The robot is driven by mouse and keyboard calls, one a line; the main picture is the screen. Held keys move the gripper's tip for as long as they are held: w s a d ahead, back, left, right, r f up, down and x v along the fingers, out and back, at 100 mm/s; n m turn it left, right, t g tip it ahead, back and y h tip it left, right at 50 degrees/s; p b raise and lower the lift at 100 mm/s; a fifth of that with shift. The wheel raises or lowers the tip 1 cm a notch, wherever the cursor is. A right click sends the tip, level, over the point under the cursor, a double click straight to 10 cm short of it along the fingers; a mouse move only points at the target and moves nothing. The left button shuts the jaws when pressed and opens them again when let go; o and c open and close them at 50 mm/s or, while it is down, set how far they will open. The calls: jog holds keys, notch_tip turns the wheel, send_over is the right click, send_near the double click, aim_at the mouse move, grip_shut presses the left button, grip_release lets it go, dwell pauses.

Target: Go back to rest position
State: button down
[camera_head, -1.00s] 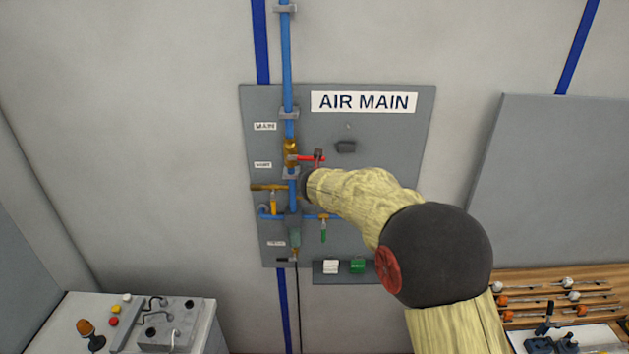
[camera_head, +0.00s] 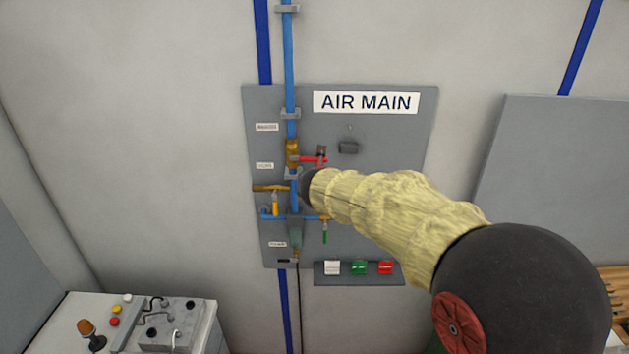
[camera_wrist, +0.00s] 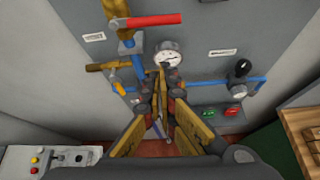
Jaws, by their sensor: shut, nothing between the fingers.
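My gripper (camera_wrist: 160,100) shows in the wrist view, with its fingers together and nothing between them, in front of the AIR MAIN panel. In the head view my arm hides it. The grey panel (camera_head: 390,125) carries a blue pipe (camera_head: 289,60), a brass valve (camera_head: 292,152) with a red handle (camera_head: 315,160), and a yellow-handled valve (camera_head: 275,204). The red handle (camera_wrist: 148,20) lies crosswise to the pipe. A round gauge (camera_wrist: 169,55) sits just beyond my fingertips in the wrist view; I cannot tell whether they touch it.
A small shelf (camera_head: 345,280) under the panel holds white, green and red blocks. A workbench with buttons (camera_head: 190,310) stands at the lower left. A plain grey board (camera_head: 550,170) hangs at the right. A wooden rack (camera_head: 612,285) is partly hidden behind my arm.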

jog(key=s+d+f+m+g+h+b, duration=0.1)
jog(key=s+d+f+m+g+h, duration=0.15)
jog(key=s+d+f+m, duration=0.45)
jog(key=s+d+f+m+g+h+b, duration=0.1)
jog(key=s+d+f+m+g+b, duration=0.2)
jog(key=s+m, duration=0.75)
jog(key=s+d+f+m+y+b, duration=0.1)
jog(key=s+f+m+b, duration=0.4)
jog(key=s, duration=0.5)
jog(key=s+d+f+m+y+b, duration=0.1)
jog(key=s+d+f+m+b, duration=0.2)
jog(key=s+f+m+b, duration=0.3)
jog(key=s+d+f+m+y+b, duration=0.1)
jog(key=s+f+m+b, duration=0.5)
jog(key=s, duration=0.8)
jog(key=shift+s+d+g+b, duration=0.15)
jog(key=shift+d+g+b, duration=0.3)
jog(key=shift+d+b, duration=0.6)
jog(key=shift+a+r+m, duration=0.1)
jog(key=shift+a+m, duration=0.1)
jog(key=shift+m, duration=0.05)
